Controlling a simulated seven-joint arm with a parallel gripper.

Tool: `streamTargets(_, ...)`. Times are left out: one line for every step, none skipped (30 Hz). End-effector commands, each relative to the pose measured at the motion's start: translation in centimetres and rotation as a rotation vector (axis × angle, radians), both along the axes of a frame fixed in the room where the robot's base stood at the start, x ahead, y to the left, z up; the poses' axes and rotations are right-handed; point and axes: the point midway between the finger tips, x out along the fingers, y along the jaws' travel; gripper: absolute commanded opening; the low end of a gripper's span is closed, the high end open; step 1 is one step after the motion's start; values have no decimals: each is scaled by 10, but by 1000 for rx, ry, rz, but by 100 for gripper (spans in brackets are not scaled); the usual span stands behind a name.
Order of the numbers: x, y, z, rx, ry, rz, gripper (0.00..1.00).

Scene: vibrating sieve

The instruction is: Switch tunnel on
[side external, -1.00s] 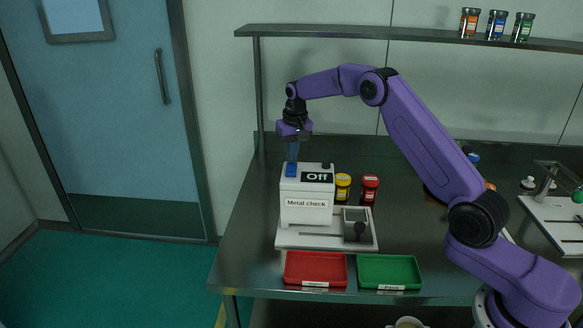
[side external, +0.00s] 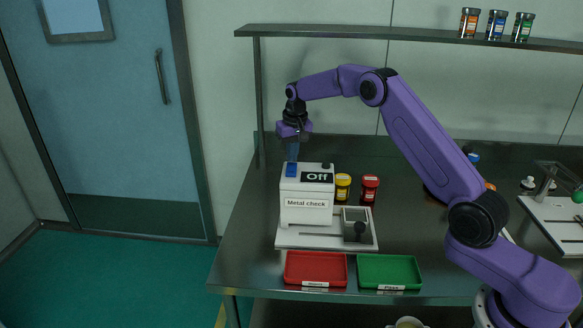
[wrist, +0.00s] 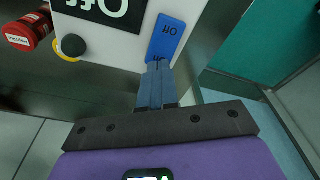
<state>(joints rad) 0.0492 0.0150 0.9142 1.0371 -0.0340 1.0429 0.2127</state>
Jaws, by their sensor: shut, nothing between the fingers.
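The metal check tunnel (side external: 305,212) is a white box labelled "Metal check", standing on a pale base plate. Its black display (side external: 317,177) reads "Off". A blue switch (side external: 291,170) sits on its top left; in the wrist view the switch (wrist: 168,36) has small lettering and sits beside the display. My gripper (side external: 291,160) points down over the switch. In the wrist view its blue fingers (wrist: 158,64) are together and empty, with their tips at the near end of the switch. I cannot tell whether they touch it.
A dark round knob (wrist: 73,45) is on the tunnel top. Yellow-lidded (side external: 342,187) and red-lidded (side external: 369,189) jars stand behind to the right. Red (side external: 315,286) and green (side external: 390,288) trays lie in front. A shelf (side external: 420,38) runs above the table's back.

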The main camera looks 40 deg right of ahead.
Motion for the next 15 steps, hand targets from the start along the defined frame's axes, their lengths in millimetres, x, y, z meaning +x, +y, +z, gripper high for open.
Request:
streamTargets(0,0,-1,0,0,0,0)
streamTargets(0,0,-1,0,0,0,0)
streamTargets(0,0,-2,0,0,0,0)
streamTargets(0,0,-2,0,0,0,0)
streamTargets(0,0,-3,0,0,0,0)
streamTargets(0,0,-3,0,0,0,0)
streamTargets(0,0,-3,0,0,0,0)
streamTargets(0,0,-4,0,0,0,0)
streamTargets(0,0,-4,0,0,0,0)
streamTargets(0,0,-5,0,0,0,0)
streamTargets(0,0,-5,0,0,0,0)
streamTargets(0,0,-6,0,0,0,0)
streamTargets(0,0,-6,0,0,0,0)
streamTargets(0,0,-7,0,1,0,0)
streamTargets(0,0,-7,0,1,0,0)
